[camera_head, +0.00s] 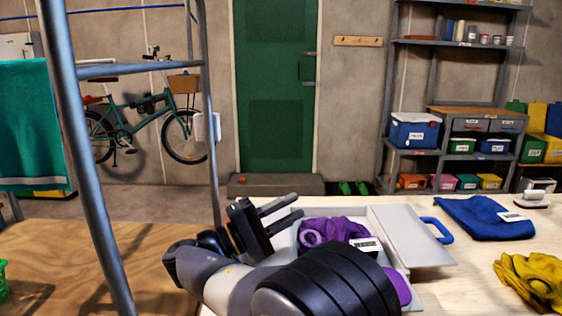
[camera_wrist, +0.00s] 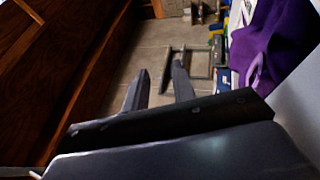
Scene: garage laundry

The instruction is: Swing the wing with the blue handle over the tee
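The purple tee (camera_head: 333,232) lies bunched on a light grey folding board (camera_head: 310,211), with a white barcode label at its edge. The wing with the blue handle (camera_head: 412,240) is spread out to the right of the tee, not over it. Its blue handle (camera_head: 438,230) sticks out at the right edge. My gripper (camera_head: 297,209) is above the board's left side, left of the tee, with its two fingers apart and nothing between them. In the wrist view the fingers (camera_wrist: 160,80) are also apart, with purple cloth (camera_wrist: 270,45) at right. My arm hides the board's near part.
A folded blue garment (camera_head: 485,217) and yellow gloves (camera_head: 535,280) lie right of the board on the pale table. A metal frame (camera_head: 85,160) with a teal towel (camera_head: 32,125) stands at left. A purple rounded piece (camera_head: 400,287) shows beside my arm.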

